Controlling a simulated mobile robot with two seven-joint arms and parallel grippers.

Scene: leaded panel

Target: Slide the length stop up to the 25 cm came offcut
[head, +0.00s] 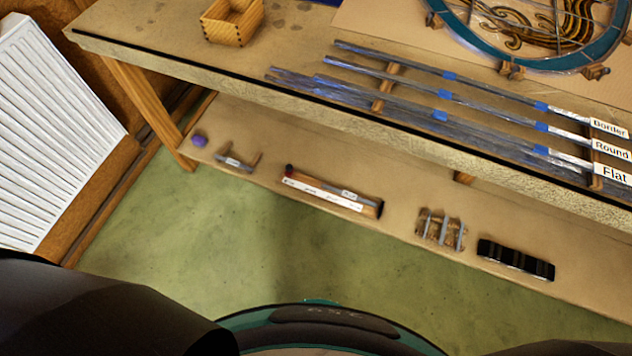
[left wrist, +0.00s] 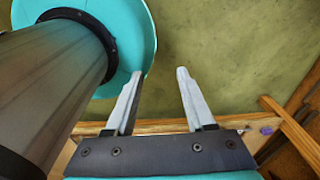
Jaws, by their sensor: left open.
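On the lower shelf, in the head view, a wooden gauge (head: 332,193) with a white scale strip along its front lies at a slant. A red-and-dark knob sits at its left end, which may be the length stop (head: 289,169). A short grey strip, perhaps the came offcut (head: 350,193), lies on its right part with a small white label. The knob and strip look apart. My left gripper (left wrist: 160,75) is open and empty over the green floor in the left wrist view, away from the gauge. My right gripper is in neither view.
The bench top (head: 170,45) overhangs the shelf and carries long came bundles (head: 440,115) labelled Border, Round and Flat. On the shelf are a purple object (head: 199,140), a small rack (head: 440,229) and a black holder (head: 515,259). A radiator (head: 55,130) stands left. The floor (head: 240,240) is clear.

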